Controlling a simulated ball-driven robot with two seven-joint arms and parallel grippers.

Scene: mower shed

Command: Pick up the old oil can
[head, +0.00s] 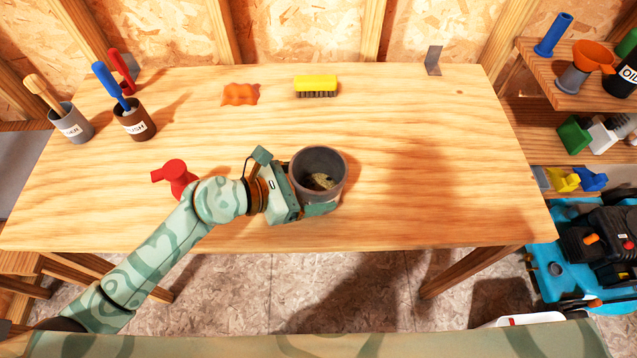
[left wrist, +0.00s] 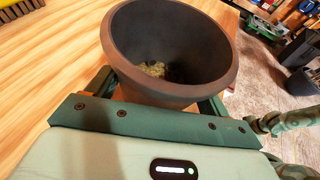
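A round grey-brown open can (head: 331,193) with loose pale bits at its bottom is at the front middle of the table. It also fills the upper part of the left wrist view (left wrist: 200,92), mouth toward the camera. No label shows, so I cannot tell for sure that it is the old oil can. My left gripper (head: 300,205) has its fingers on both sides of it, below the rim, and appears shut on it. The can seems to be above the table top, its base hidden. My right gripper is not in view.
On the table (head: 430,120) stand a grey cup (head: 77,128) and a brown cup (head: 138,125) with tools, a red object (head: 176,178), an orange cloth (head: 240,94) and a yellow brush (head: 316,84). Shelves and a blue mower (head: 570,250) are at the right. The table's right half is clear.

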